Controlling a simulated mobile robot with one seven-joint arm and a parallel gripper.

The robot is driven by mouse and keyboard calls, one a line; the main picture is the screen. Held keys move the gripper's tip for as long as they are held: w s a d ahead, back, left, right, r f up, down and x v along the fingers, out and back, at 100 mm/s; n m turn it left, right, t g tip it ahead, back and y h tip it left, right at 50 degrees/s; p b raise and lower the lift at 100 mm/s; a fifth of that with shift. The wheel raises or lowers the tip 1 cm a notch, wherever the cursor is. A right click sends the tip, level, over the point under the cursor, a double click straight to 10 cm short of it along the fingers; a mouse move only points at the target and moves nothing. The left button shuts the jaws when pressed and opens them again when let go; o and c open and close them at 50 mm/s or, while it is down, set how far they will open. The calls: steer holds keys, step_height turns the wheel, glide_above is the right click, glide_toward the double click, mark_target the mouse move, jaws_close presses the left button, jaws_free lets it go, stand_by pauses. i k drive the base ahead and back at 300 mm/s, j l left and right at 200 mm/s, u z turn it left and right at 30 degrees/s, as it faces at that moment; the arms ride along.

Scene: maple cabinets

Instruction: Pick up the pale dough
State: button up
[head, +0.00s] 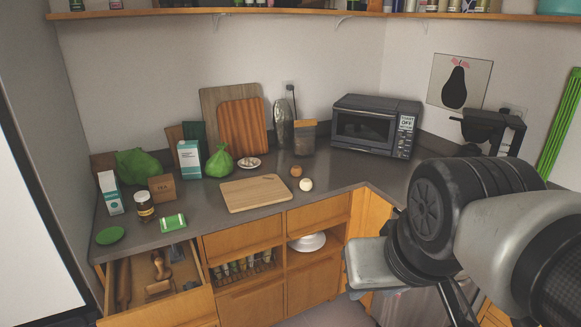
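A small pale round ball (306,184), which looks like the pale dough, rests on the grey counter to the right of the cutting board. A brown ball (296,171) sits just behind it, close by. My arm fills the right side of the view, well to the right of and nearer than the pale ball. I cannot make out my gripper's fingers.
A wooden cutting board (256,193) lies left of the ball. A toaster oven (376,128) and a dark container (304,140) stand behind. Bags, cartons and a jar (145,206) crowd the left. A drawer (157,277) hangs open at lower left.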

mark_target(306, 184)
steer(key=i+z, duration=0.15)
steer(key=i, duration=0.9)
steer(key=i+j+z, duration=0.2)
steer(key=i, duration=0.85)
steer(key=l, duration=0.1)
